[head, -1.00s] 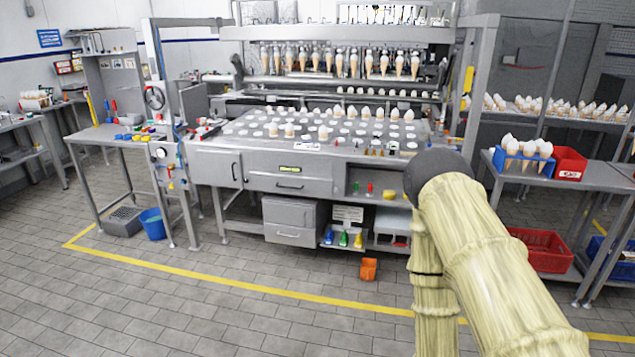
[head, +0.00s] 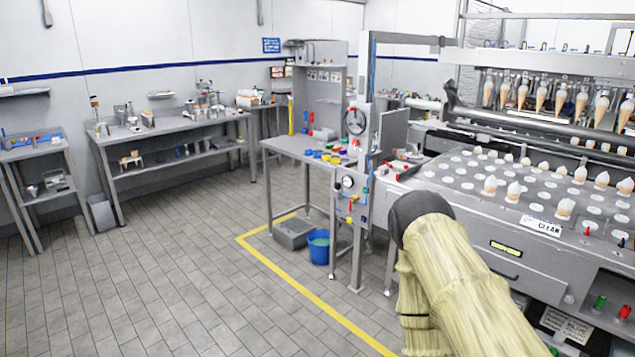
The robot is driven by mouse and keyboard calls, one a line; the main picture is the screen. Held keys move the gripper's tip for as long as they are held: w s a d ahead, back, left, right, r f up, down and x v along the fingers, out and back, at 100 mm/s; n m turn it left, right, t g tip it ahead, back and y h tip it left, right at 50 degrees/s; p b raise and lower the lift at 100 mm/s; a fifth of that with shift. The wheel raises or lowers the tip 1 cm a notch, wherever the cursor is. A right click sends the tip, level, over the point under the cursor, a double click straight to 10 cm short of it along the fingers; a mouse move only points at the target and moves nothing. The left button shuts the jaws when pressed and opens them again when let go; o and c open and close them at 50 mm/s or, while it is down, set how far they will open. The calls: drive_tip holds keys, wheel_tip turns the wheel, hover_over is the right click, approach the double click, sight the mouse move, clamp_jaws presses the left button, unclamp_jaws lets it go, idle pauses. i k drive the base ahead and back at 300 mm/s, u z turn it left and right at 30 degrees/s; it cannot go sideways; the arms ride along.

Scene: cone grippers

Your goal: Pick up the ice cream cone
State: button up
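Several ice cream cones (head: 541,98) with white tops hang tip-down in a row on the machine at the upper right. More white-topped pieces (head: 513,192) stand in the holes of the machine's flat bed (head: 460,191); their lower parts are hidden. My arm, pale yellow with a dark joint, rises from the bottom right in front of the machine. My gripper is not in the picture, so its distance to the cones does not show.
A side table (head: 305,150) with small coloured items stands left of the machine. A blue bucket (head: 319,246) and grey crate (head: 293,233) sit on the floor beneath. Workbenches (head: 170,127) line the back wall. The tiled floor (head: 180,270) at left is clear, with a yellow line (head: 300,285).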

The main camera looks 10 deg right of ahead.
sight(514, 190)
drive_tip(key=u, duration=0.1)
drive_tip(key=i, duration=1.85)
drive_tip(key=z, duration=0.9)
drive_tip(key=i, duration=1.3)
drive_tip(key=z, duration=0.85)
